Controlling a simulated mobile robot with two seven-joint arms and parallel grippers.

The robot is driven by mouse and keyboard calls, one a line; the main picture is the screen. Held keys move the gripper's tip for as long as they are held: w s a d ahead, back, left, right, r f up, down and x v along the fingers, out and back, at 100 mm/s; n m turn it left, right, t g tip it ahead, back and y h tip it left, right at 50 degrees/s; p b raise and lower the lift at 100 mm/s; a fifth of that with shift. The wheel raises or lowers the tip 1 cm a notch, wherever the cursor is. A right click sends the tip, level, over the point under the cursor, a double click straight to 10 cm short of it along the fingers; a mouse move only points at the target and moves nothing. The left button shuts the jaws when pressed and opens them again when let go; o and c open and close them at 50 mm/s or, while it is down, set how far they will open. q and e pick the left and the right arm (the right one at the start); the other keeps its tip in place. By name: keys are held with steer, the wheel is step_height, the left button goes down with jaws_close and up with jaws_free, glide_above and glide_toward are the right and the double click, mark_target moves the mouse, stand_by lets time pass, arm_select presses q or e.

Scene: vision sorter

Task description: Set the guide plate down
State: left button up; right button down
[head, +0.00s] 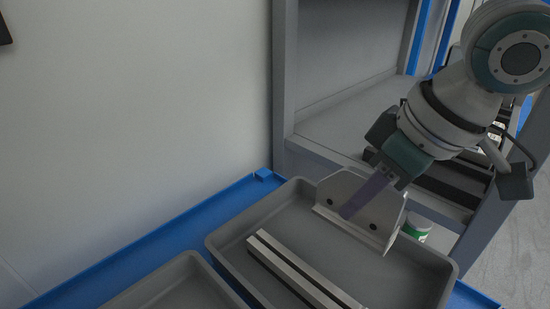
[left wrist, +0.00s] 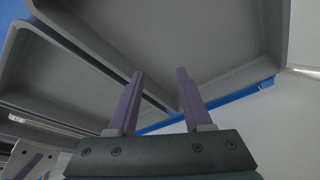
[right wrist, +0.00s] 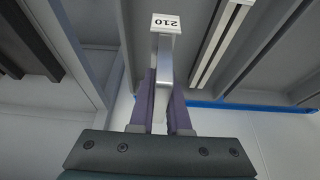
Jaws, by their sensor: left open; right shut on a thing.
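The guide plate (head: 335,190) is a light grey angled plate with dark holes and a flanged lower edge. My right gripper (head: 364,196) is shut on it and holds it over the far side of a grey tray (head: 222,250). I cannot tell whether its lower edge touches the tray. In the right wrist view the plate (right wrist: 166,58) runs edge-on between the fingers, with a white label reading 210 at its end. My left gripper (left wrist: 160,72) is open and empty in the left wrist view; it is outside the head view. Part of the plate (left wrist: 27,160) shows there.
Long light rails (head: 295,270) lie in the tray beside the plate. A second grey tray (head: 170,285) stands to the left, on a blue-edged table (head: 150,242). A grey shelf frame (head: 284,90) rises behind. A green-and-white container (head: 417,228) stands beyond the tray.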

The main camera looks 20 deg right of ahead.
mark_target(355, 226)
arm_select(q)
steer(key=shift+f+b, duration=0.5)
steer(key=shift+f, duration=0.1)
arm_select(e)
steer(key=shift+f, duration=2.6)
steer(key=shift+f, duration=0.2)
steer(key=c, duration=0.9)
jaws_free()
